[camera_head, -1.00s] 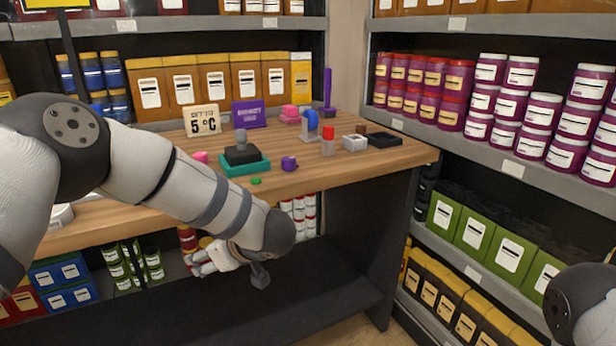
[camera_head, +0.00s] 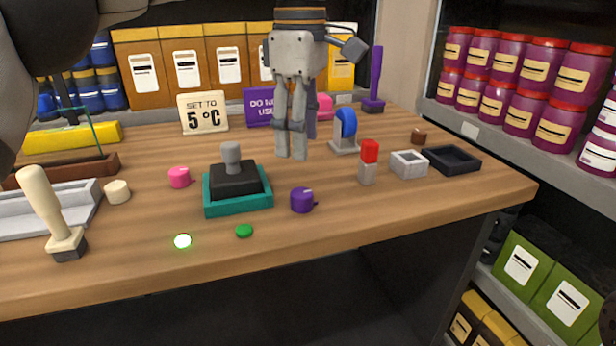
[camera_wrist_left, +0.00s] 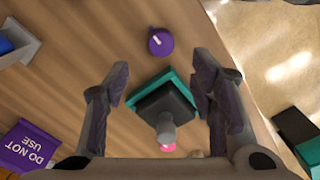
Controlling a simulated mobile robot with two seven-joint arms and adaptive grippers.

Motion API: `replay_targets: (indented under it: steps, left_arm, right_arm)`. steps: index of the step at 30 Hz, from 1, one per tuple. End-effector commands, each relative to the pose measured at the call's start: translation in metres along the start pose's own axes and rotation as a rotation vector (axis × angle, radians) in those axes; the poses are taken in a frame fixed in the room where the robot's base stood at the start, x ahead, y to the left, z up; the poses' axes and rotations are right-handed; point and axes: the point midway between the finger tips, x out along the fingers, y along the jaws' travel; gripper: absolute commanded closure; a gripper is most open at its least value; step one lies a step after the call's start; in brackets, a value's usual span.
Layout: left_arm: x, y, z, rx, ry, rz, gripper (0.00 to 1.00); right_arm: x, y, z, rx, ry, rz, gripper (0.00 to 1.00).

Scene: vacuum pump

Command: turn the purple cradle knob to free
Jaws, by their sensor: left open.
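The purple knob (camera_head: 302,200) sits on the wooden table, just right of the teal base (camera_head: 237,205) with a black block and grey stem. It has a pale mark on top and a small side nub. My left gripper (camera_head: 291,155) hangs fingers down above the table, behind the knob and apart from it. It is open and empty. In the left wrist view the purple knob (camera_wrist_left: 160,42) shows beyond the two spread fingers (camera_wrist_left: 160,80), with its white mark line visible. The black block with grey stem (camera_wrist_left: 167,115) lies between the fingers' lines of sight.
A pink knob (camera_head: 179,177), red-topped post (camera_head: 368,162), white box (camera_head: 408,164) and black tray (camera_head: 452,159) stand around. A "SET TO 5°C" sign (camera_head: 203,112) stands behind.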

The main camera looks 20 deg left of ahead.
Motion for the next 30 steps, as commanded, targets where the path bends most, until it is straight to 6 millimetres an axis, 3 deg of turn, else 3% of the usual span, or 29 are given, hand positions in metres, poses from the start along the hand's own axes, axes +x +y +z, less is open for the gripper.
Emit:
replay_targets:
  steps: [6,10,15,22,23,29,30]
  left_arm:
    - [0.055,-0.002,-0.001,-0.002,0.002,-0.001,0.49]
    - [0.081,-0.001,-0.001,-0.002,0.002,0.0,0.49]
    - [0.098,-0.001,-0.001,-0.003,0.001,0.0,0.49]
    - [0.101,0.0,-0.001,-0.003,0.001,0.0,0.49]
    - [0.101,0.0,-0.001,-0.003,0.001,0.0,0.51]
    - [0.1,0.0,-0.001,-0.003,0.002,0.0,0.97]
    - [0.1,0.0,-0.001,-0.003,0.002,0.0,0.97]
  right_arm:
    - [-0.007,0.0,-0.004,0.0,0.02,-0.001,1.0]
    - [-0.01,0.0,-0.006,0.001,0.028,-0.001,1.0]
    - [-0.011,0.0,-0.006,0.001,0.032,-0.002,1.0]
    - [-0.011,0.0,-0.006,0.001,0.031,-0.002,1.0]
    - [-0.011,0.0,-0.006,0.001,0.031,-0.002,1.0]
    - [-0.011,0.0,-0.006,0.001,0.031,-0.002,1.0]
    - [-0.011,0.0,-0.006,0.001,0.031,-0.002,1.0]
